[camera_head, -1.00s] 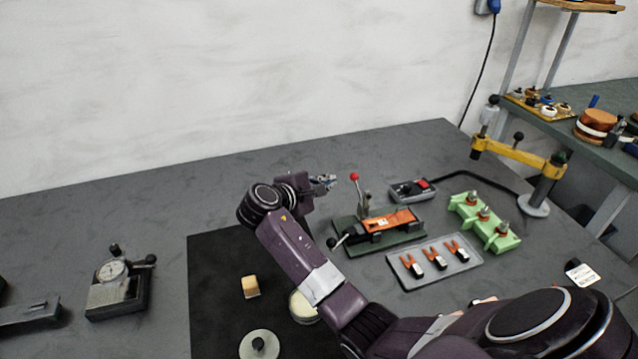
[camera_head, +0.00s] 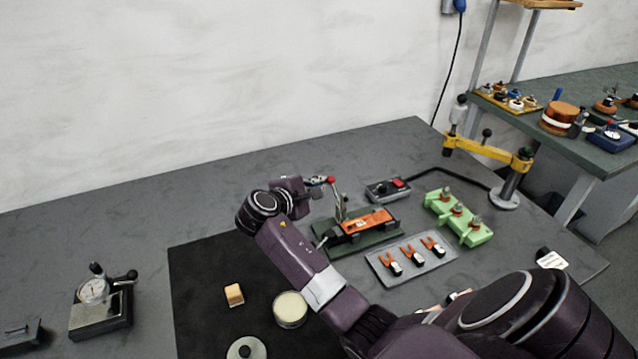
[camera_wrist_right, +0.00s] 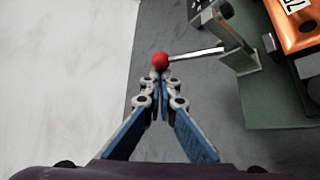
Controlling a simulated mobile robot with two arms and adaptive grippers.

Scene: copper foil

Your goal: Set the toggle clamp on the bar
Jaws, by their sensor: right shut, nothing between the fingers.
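The toggle clamp (camera_head: 340,206) stands on a dark green base plate (camera_head: 330,238), at the left end of an orange bar (camera_head: 368,221). Its handle is raised and ends in a red ball knob (camera_head: 330,181). My right gripper (camera_head: 323,181) is shut and empty, with its fingertips at the knob's left side. In the right wrist view, my closed fingertips (camera_wrist_right: 158,76) meet right at the red knob (camera_wrist_right: 160,61), touching or nearly so. The silver handle (camera_wrist_right: 196,53) runs right from the knob to the clamp bracket. My left gripper is out of view.
A grey tray (camera_head: 388,281) with several orange-tipped pieces lies in front of the fixture. A dial gauge stand (camera_head: 98,305) is far left. The table behind my gripper is clear.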

